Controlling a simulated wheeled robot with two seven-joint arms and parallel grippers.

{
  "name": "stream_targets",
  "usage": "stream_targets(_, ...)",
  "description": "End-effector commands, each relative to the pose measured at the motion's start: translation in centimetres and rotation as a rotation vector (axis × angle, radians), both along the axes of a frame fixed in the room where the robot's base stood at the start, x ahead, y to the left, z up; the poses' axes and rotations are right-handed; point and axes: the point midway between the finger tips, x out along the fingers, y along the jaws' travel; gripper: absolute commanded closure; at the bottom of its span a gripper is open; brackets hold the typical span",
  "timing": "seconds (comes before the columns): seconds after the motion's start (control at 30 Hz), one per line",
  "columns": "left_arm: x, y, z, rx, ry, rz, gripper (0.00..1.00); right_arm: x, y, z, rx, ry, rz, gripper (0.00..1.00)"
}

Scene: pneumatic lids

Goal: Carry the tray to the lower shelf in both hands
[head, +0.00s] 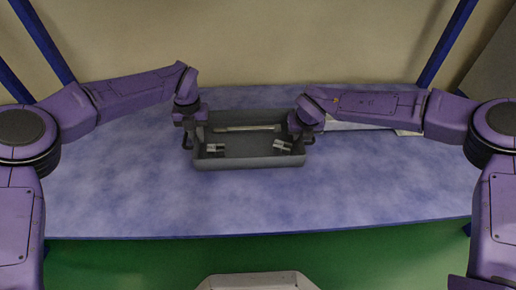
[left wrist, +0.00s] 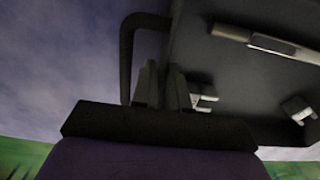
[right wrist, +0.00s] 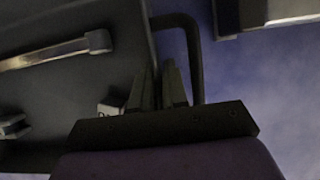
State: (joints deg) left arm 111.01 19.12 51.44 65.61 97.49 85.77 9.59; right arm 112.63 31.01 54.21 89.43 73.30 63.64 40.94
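The dark grey tray (head: 250,162) is at the middle of the blue-topped surface; whether it touches that surface is unclear. It holds a long pale bar (head: 245,128) and two small pale metal parts (head: 216,148). My left gripper (head: 190,135) is at the tray's left side; in the left wrist view its fingers (left wrist: 162,85) are close together at the side wall, inside the dark handle loop (left wrist: 127,55). My right gripper (head: 300,130) mirrors it at the right side, fingers (right wrist: 162,85) close together by the other handle (right wrist: 195,60). The exact contact is partly hidden.
A pale flat object (head: 355,127) lies behind my right forearm. Blue posts (head: 45,45) stand at the back corners. Green floor (head: 250,250) shows in front of the edge.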

Motion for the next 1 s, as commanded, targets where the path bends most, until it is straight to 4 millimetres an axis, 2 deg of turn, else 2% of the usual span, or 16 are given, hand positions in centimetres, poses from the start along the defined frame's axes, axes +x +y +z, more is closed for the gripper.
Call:
stream_targets(0.07, 0.0, 0.0, 0.3, 0.000, -0.001, 0.001, 0.66, 0.0, 0.0, 0.3, 0.000, -0.001, -0.001, 0.66)
stream_targets(0.27, 0.0, 0.0, 0.3, -0.001, -0.001, 0.001, 0.66, 0.0, 0.0, 0.3, 0.000, -0.001, 0.000, 0.66)
stream_targets(0.37, 0.1, 0.0, 1.1, -0.001, -0.003, 0.000, 0.66, 0.0, 0.0, 0.3, 0.000, -0.001, 0.000, 0.66)
stream_targets(0.47, 0.1, 0.0, 3.0, -0.002, -0.005, 0.001, 0.66, 0.0, 0.0, 0.3, 0.000, -0.001, 0.000, 0.66)
stream_targets(0.7, 0.1, 0.0, 9.1, -0.001, -0.004, 0.001, 0.66, 0.0, 0.0, 0.3, 0.001, -0.001, 0.000, 0.66)
stream_targets(0.8, 0.1, 0.0, 10.9, -0.001, -0.003, 0.001, 0.66, 0.0, 0.0, 0.3, 0.001, -0.001, 0.000, 0.66)
stream_targets(1.0, 0.0, 0.0, 12.3, -0.001, -0.001, 0.000, 0.66, -0.1, 0.0, 0.8, 0.001, -0.002, 0.000, 0.66)
